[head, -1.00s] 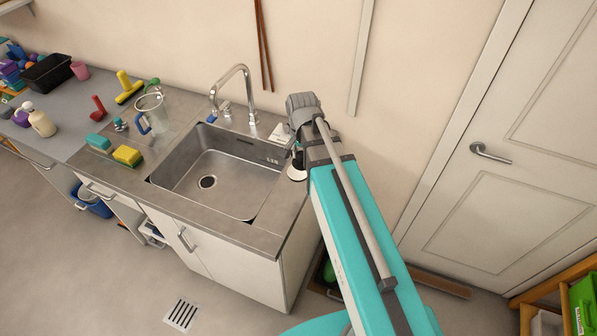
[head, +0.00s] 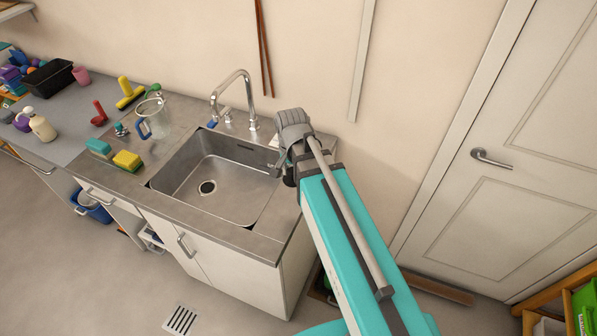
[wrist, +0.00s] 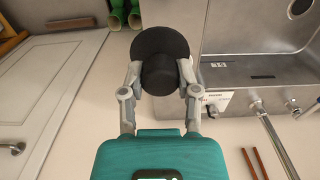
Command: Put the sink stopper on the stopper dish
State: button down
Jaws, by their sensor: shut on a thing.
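The sink stopper (wrist: 160,40) is black, with a wide round disc and a thick knob, in the upper middle of the wrist view. My gripper (wrist: 160,78) is shut on its knob, one grey finger on each side. In the head view my gripper (head: 283,164) is over the counter strip right of the sink, and a dark bit of the stopper (head: 289,181) shows below it. The stopper dish is not visible now; the stopper and my arm hide that spot. I cannot tell whether the stopper touches anything below.
The steel sink (head: 225,178) lies just left of my gripper, with a tall tap (head: 232,85) behind it. A yellow sponge (head: 127,160) and a clear jug (head: 155,118) stand farther left. Green boots (wrist: 125,14) show beyond the counter edge. A white door is at the right.

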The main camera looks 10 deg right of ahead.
jog(key=w+d+f+b, duration=0.1)
jog(key=w+f+b, duration=0.1)
jog(key=w, duration=0.1)
jog(key=w+d+f+b, duration=0.1)
jog(key=w+f+b, duration=0.1)
jog(key=w+f, duration=0.1)
jog(key=w+d+f+b, duration=0.2)
jog(key=w+b, duration=0.1)
jog(key=w, duration=0.1)
jog(key=shift+f, duration=0.3)
jog(key=shift+w+d+f+b, duration=0.1)
jog(key=shift+w+f+b, duration=0.25)
jog(key=shift+b, duration=0.05)
jog(key=shift+w+d+f+b, duration=0.15)
jog(key=shift+w+f+b, duration=0.2)
jog(key=shift+f+b, duration=1.65)
jog(key=shift+f, duration=0.1)
jog(key=shift+c, duration=1.7)
grip_release()
